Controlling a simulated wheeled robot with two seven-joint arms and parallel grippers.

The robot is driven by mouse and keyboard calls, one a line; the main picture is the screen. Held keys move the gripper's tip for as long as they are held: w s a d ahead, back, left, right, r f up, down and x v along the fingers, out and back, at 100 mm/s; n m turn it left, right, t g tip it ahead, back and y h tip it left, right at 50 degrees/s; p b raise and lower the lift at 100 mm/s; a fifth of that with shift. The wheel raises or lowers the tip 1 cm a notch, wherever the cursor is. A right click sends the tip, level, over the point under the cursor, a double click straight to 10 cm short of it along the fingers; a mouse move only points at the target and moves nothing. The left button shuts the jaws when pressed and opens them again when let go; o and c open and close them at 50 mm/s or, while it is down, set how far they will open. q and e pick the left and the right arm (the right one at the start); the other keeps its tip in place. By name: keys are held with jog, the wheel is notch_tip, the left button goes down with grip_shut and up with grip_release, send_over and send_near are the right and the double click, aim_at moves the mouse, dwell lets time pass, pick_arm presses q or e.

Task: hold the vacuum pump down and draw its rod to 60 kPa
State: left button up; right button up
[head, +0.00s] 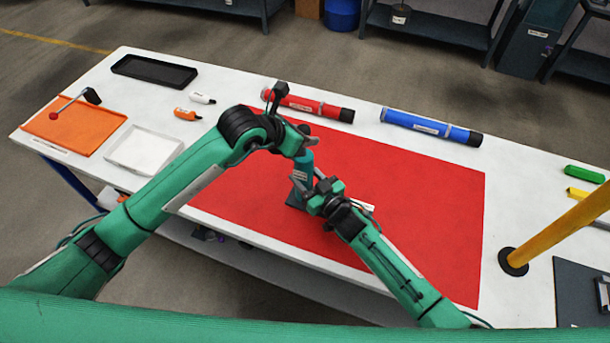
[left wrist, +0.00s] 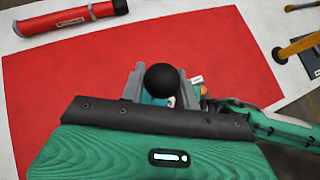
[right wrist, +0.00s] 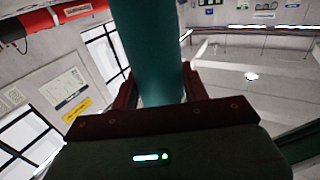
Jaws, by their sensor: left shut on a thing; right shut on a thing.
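The teal vacuum pump (head: 302,172) stands on the red mat (head: 420,200), mostly hidden behind my grippers in the head view. My left gripper (head: 303,145) is shut on the pump's rod at the top; the round black knob (left wrist: 162,80) shows between its fingers in the left wrist view. My right gripper (head: 313,194) is lower and shut around the pump's body; the teal cylinder (right wrist: 150,50) stands between its fingers in the right wrist view. The gauge reading cannot be made out.
A red tube (head: 310,104) and a blue tube (head: 430,126) lie along the table's back. An orange tray (head: 75,127), a white tray (head: 145,150) and a black tray (head: 155,70) are at left. A yellow post (head: 560,230) stands at right. The mat's right part is clear.

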pick_arm(q)
jog(key=shift+r, duration=0.95)
pick_arm(e)
jog(key=shift+f, duration=0.1)
pick_arm(q)
jog(key=shift+a+f, duration=0.1)
jog(key=shift+f, duration=0.2)
jog(key=o, duration=1.2)
jog(key=v, duration=0.8)
pick_arm(e)
jog(key=o, duration=1.4)
jog(key=shift+s, duration=0.1)
jog(key=v, duration=1.2)
